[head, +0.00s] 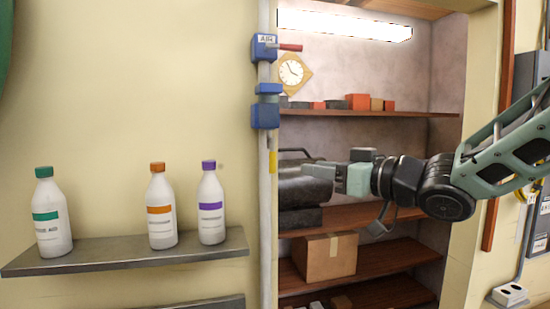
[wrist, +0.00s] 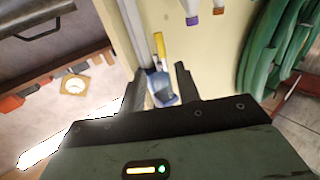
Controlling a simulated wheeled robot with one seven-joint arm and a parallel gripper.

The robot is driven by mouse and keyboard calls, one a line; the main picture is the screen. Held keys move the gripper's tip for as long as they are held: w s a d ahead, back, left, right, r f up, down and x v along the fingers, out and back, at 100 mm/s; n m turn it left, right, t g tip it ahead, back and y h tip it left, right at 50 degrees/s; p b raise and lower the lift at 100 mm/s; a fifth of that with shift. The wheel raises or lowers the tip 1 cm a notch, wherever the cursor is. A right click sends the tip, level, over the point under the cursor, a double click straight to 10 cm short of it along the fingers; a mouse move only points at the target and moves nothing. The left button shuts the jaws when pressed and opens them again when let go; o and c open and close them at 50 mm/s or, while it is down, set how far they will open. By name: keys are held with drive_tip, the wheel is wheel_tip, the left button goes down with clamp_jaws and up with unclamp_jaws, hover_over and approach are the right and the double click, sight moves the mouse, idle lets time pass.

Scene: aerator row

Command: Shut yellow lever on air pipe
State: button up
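The yellow lever (head: 272,156) hangs down along the pale vertical air pipe (head: 266,210), below a blue valve body (head: 265,114). In the wrist view the yellow lever (wrist: 160,45) and the blue valve (wrist: 161,88) show between my finger lines, farther off. My gripper (head: 322,170) is to the right of the pipe, in front of the shelf recess, with its fingers toward the pipe. In the wrist view my gripper (wrist: 158,82) is open, with a gap between its two dark fingers and nothing held. It appears apart from the lever.
A blue fitting (head: 264,47) labelled AIR, with a red lever (head: 291,47), sits higher on the pipe. Several bottles stand on a metal shelf (head: 120,260) to the left. A dark toolbox (head: 298,190) and a cardboard box (head: 325,257) are in the recess. A green hose (wrist: 282,45) hangs nearby.

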sight(275, 163)
drive_tip(key=p+x, duration=0.3)
drive_tip(key=x, duration=0.9)
drive_tip(key=shift+w+a+p, duration=0.15)
drive_tip(key=shift+a+p, duration=0.05)
drive_tip(key=shift+p, duration=0.1)
clamp_jaws()
